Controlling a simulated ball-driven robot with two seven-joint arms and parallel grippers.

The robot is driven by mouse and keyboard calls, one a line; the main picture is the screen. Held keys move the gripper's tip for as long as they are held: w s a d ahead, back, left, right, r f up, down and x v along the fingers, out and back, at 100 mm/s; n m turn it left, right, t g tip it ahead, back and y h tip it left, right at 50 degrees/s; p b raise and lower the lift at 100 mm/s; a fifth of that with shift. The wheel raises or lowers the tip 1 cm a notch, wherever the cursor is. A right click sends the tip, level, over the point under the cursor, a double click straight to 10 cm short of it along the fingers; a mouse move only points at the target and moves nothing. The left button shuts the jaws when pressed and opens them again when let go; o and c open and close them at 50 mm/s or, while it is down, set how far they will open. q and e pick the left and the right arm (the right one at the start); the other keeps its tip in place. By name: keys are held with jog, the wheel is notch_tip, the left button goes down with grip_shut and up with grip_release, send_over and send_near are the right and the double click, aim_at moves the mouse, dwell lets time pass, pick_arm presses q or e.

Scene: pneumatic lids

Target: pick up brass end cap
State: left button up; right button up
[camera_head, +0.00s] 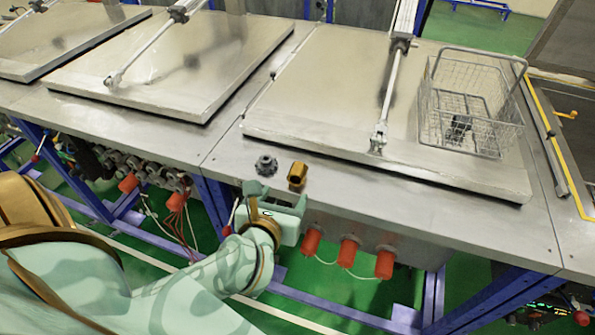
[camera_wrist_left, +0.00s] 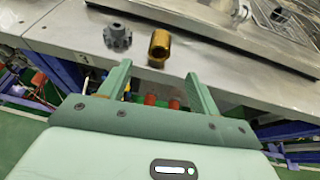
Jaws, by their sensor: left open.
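The brass end cap (camera_head: 297,176) is a small gold-brown piece on the metal bench, near its front edge. It also shows in the left wrist view (camera_wrist_left: 159,48), just beyond the fingertips and nearer the right finger. My left gripper (camera_head: 277,193) is in front of the bench edge, close to the cap. In the left wrist view its two green fingers (camera_wrist_left: 158,76) are spread apart with nothing between them. My right gripper is not in view.
A dark grey gear-like part (camera_head: 265,165) sits left of the cap, also in the left wrist view (camera_wrist_left: 117,37). A raised metal lid (camera_head: 330,95) with a pneumatic rod lies behind. A wire basket (camera_head: 470,105) stands on the lid at right, with a dark item inside.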

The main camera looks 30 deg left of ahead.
aim_at(295, 175)
pick_arm(q)
jog(key=b+x, duration=0.1)
jog(key=x, duration=1.1)
jog(key=shift+w+a+r+b, duration=0.1)
jog(key=shift+w+r+b, duration=0.05)
jog(key=shift+w+b, duration=0.3)
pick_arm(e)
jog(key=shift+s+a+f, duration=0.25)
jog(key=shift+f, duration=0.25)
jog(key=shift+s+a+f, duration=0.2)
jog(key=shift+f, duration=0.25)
pick_arm(q)
grip_shut()
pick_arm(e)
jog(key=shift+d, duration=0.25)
pick_arm(q)
jog(key=shift+r, duration=0.1)
